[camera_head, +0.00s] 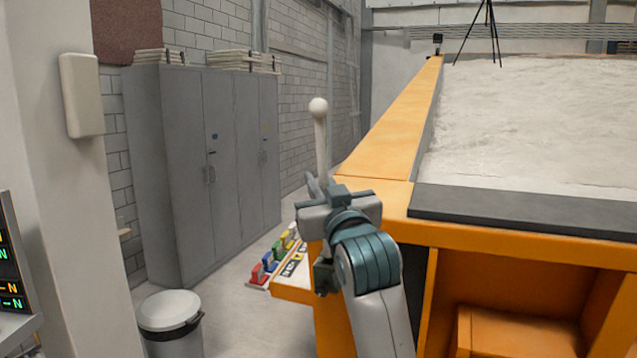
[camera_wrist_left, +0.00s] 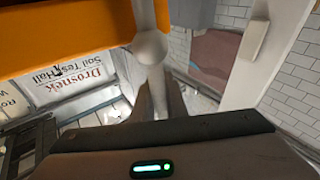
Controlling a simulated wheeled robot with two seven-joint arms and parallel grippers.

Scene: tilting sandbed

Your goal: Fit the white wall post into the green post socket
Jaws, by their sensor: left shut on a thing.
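My left gripper (camera_head: 315,186) is shut on the white wall post (camera_head: 320,140), which has a round ball at its top and stands nearly upright. The wrist view shows the post's ball (camera_wrist_left: 150,48) just beyond the two fingers (camera_wrist_left: 160,102). The green post socket (camera_head: 277,250) sits in a row of coloured sockets on a low ledge, left of and below the gripper in the head view. The post is apart from it. The post's lower end is hidden behind the gripper. My right gripper is not in view.
Red (camera_head: 258,273), blue (camera_head: 268,262) and yellow (camera_head: 285,241) sockets flank the green one. The orange sandbed frame (camera_head: 390,130) rises to the right. A lidded bin (camera_head: 170,311) and grey cabinets (camera_head: 180,150) stand left. Floor between them is clear.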

